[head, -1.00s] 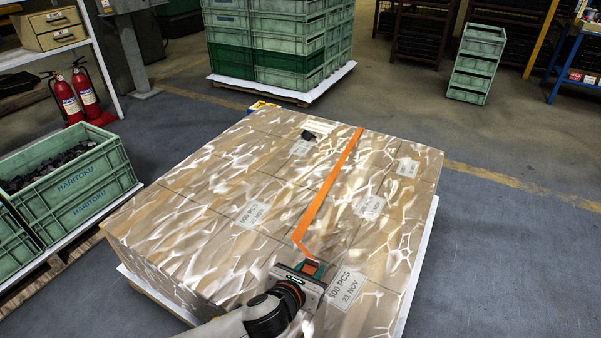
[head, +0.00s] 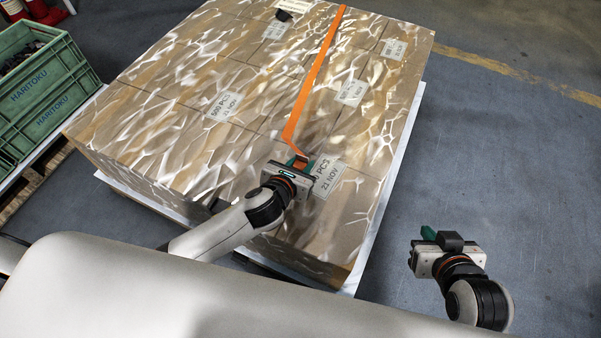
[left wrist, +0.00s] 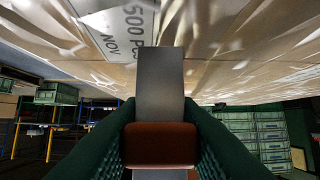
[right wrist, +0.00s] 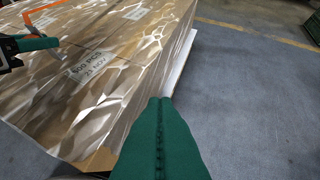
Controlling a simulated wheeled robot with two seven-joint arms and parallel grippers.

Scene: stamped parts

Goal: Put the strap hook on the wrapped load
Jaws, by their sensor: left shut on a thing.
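The wrapped load (head: 165,110) is a wide block of film-wrapped cartons in the head view. An orange strap (head: 314,80) lies across its top and runs down to my left gripper (head: 300,163). That gripper is at the load's near edge, shut on the strap hook. In the left wrist view the hook shows as a grey metal plate (left wrist: 160,80) and a brown-orange block (left wrist: 160,145) between the green fingers. I cannot tell whether the hook touches the load. My right gripper (head: 430,238) is right of the load, empty, its fingers together in the right wrist view (right wrist: 160,125).
A pale pallet sheet (head: 386,195) shows under the load's right side. A green crate (head: 45,90) of dark parts stands at the left. A small black piece (head: 283,15) lies on the load's far part. The grey floor (head: 510,160) at the right is clear.

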